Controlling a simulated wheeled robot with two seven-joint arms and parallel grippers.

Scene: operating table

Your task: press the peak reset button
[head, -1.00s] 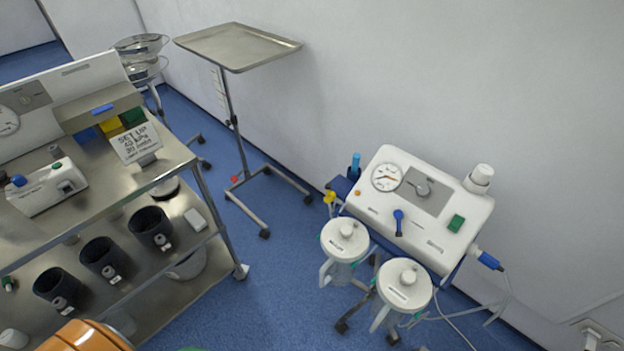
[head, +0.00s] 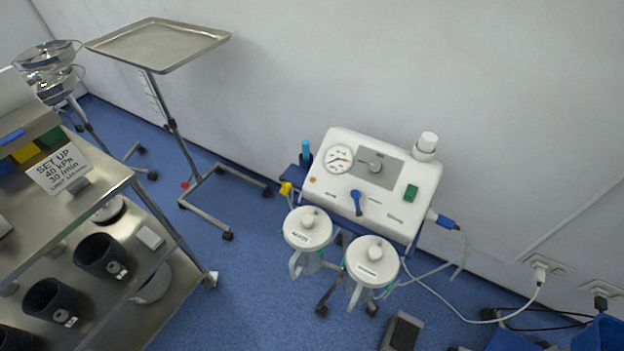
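No button that I can read as the peak reset button shows. A small white box on the steel cart (head: 100,199) is almost wholly cut off at the left edge. Neither of my grippers is in view.
Two lidded jars (head: 307,229) (head: 371,262) hang before the machine. A sign (head: 59,168) reads "SET UP 40 kPa 30 /min". A tray stand (head: 158,45) stands behind the cart. A pedal (head: 402,332) and cables lie lower right. Blue floor (head: 245,290) is clear between cart and machine.

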